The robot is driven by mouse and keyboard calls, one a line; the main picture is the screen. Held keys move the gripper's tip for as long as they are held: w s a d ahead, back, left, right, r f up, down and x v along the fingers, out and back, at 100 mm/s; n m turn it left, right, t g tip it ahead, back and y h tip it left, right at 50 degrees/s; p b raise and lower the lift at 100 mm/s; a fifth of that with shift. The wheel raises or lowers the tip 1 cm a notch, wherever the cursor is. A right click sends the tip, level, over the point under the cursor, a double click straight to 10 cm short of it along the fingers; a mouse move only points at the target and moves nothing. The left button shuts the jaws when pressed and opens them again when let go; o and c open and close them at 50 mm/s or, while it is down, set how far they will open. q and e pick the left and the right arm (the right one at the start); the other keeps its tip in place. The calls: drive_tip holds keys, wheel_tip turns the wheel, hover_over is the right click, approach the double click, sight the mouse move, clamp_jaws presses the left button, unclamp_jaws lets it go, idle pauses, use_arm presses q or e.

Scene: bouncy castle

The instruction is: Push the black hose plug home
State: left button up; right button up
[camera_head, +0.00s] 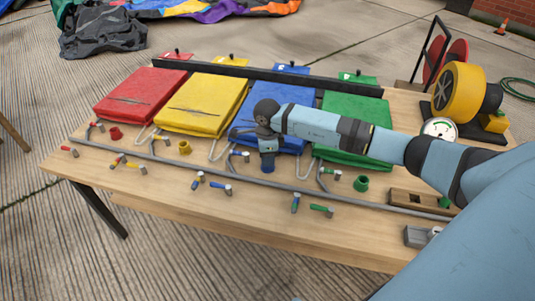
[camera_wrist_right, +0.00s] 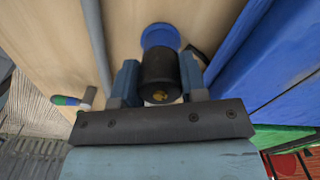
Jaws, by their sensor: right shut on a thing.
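My right gripper (camera_head: 268,150) reaches over the table in front of the blue bag (camera_head: 290,105). In the right wrist view my right gripper (camera_wrist_right: 160,82) is shut on a black plug (camera_wrist_right: 159,73), a short cylinder with a brass-coloured centre on its near end. A round blue fitting (camera_wrist_right: 160,35) lies just beyond the plug, in line with it. In the head view the blue fitting (camera_head: 267,167) shows under the fingers; the plug is not clear there. I cannot tell how deep the plug sits in the fitting. My left gripper is not in view.
Red (camera_head: 140,92), yellow (camera_head: 203,103) and green (camera_head: 355,125) bags lie alongside. Red (camera_head: 115,133), yellow (camera_head: 184,148) and green (camera_head: 361,183) fittings stand along the table (camera_head: 150,195). A grey pipe, small coloured valves, a gauge (camera_head: 440,128) and a yellow blower (camera_head: 457,90) surround them.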

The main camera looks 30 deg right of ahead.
drive_tip(key=o, duration=1)
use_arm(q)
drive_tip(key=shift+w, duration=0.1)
use_arm(e)
wheel_tip(320, 180, up, 3)
drive_tip(key=shift+w+f+p, duration=0.1)
drive_tip(key=shift+w+p, duration=0.05)
drive_tip(key=shift+p, duration=0.35)
use_arm(q)
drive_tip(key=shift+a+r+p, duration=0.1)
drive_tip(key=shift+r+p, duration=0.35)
drive_tip(key=shift+p, duration=0.4)
use_arm(e)
wheel_tip(320, 180, up, 11)
